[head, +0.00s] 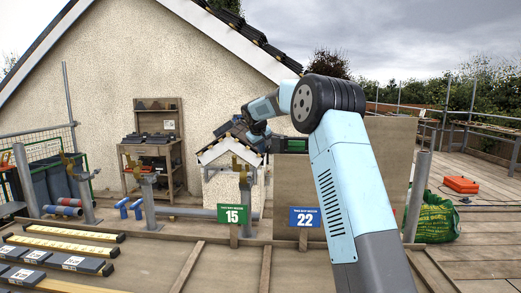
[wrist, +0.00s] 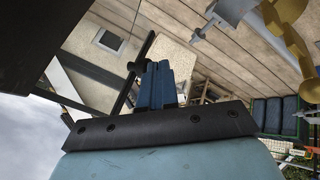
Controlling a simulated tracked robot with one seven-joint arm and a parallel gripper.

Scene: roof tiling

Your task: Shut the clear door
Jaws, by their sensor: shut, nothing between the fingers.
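I cannot make out the clear door for certain in either view; any clear pane is too faint to tell from what lies behind it. My gripper (head: 257,129) is above and beside the small model house (head: 222,155), near its dark roof, in the head view. In the wrist view my gripper's blue fingers (wrist: 157,82) are together and hold nothing. A dark rod (wrist: 143,52) shows close by the fingertips; I cannot tell whether they touch. A pale wall with a small grey square (wrist: 110,41) shows beyond them.
A brown board (head: 387,165) stands behind my arm. Green sign 15 (head: 234,215) and blue sign 22 (head: 304,217) stand at the bench's far edge. A wooden shelf (head: 155,148) stands at the back left. Tiles and yellow strips (head: 62,242) lie on the left. Open decking is at right.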

